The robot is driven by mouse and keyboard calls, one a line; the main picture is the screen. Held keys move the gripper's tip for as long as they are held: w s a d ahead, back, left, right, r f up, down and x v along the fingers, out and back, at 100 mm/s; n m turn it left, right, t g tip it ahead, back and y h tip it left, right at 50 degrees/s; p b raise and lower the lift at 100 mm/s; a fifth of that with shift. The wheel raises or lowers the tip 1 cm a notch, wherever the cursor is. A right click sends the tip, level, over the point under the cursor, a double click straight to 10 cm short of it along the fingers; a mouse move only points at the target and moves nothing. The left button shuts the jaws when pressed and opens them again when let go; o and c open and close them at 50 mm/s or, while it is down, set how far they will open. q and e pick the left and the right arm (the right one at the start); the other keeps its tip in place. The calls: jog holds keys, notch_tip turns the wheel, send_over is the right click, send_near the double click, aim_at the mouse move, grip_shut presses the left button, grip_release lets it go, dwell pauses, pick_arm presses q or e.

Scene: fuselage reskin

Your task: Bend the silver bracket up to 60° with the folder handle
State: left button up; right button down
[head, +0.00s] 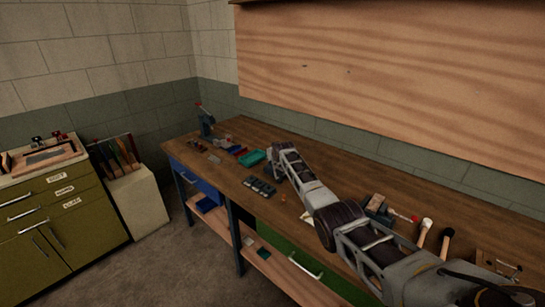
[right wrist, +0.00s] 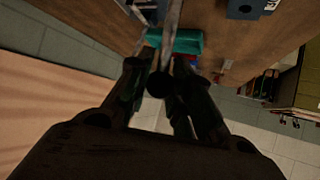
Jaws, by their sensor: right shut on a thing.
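In the head view my right arm reaches in from the lower right over the workbench, and its gripper (head: 274,160) is above the bench near the teal tray. In the right wrist view the right gripper (right wrist: 160,66) has its two dark fingers on either side of a slim silver bar with a black ball knob (right wrist: 159,84), which looks like the folder handle; the gripper is shut on it. The folder's body is not clear in either view, and I cannot make out the silver bracket or its angle. My left gripper is not in view.
On the wooden bench (head: 330,190) are a teal tray (head: 251,158), a dark compartment tray (head: 259,186), a press (head: 206,121) at the far end and a white-headed mallet (head: 425,227) at the right. A green cabinet (head: 62,210) stands at left. The floor between is clear.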

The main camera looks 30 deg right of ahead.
jog(key=shift+w+a+f, duration=0.2)
jog(key=shift+a+f, duration=0.1)
jog(key=c, duration=1.2)
grip_release()
jog(key=shift+w+a, duration=0.1)
jog(key=shift+c, duration=0.2)
jog(key=shift+r, duration=0.1)
jog(key=shift+d, duration=0.2)
jog(key=shift+s+r, duration=0.2)
jog(key=shift+s, duration=0.05)
jog(key=shift+s+r, duration=0.15)
jog(key=shift+s, duration=0.05)
jog(key=v, duration=1.1)
jog(key=shift+a, duration=0.15)
